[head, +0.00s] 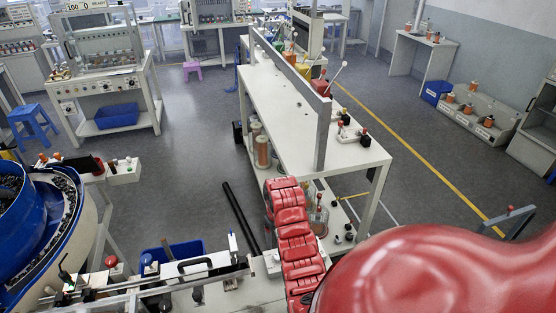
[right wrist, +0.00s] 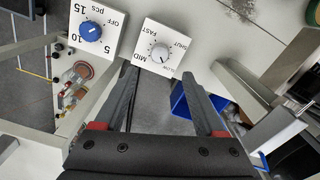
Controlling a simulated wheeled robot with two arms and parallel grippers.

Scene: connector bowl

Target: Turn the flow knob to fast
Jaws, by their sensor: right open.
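The flow knob (right wrist: 159,52) is a small pale round knob on a white plate (right wrist: 178,33) in the right wrist view. I cannot tell surely which mark the knob points to. My right gripper (right wrist: 160,74) is open and empty, its two dark fingers apart, with the knob seen between and just beyond the tips. Contact with the knob is not visible. My left gripper is in neither view.
A blue knob (right wrist: 90,31) on a second white plate with 5, 10, 15 and OFF sits left of the flow plate. The head view shows a blue bowl feeder (head: 84,205) at left, a long white table (head: 278,105) and open grey floor (head: 190,190).

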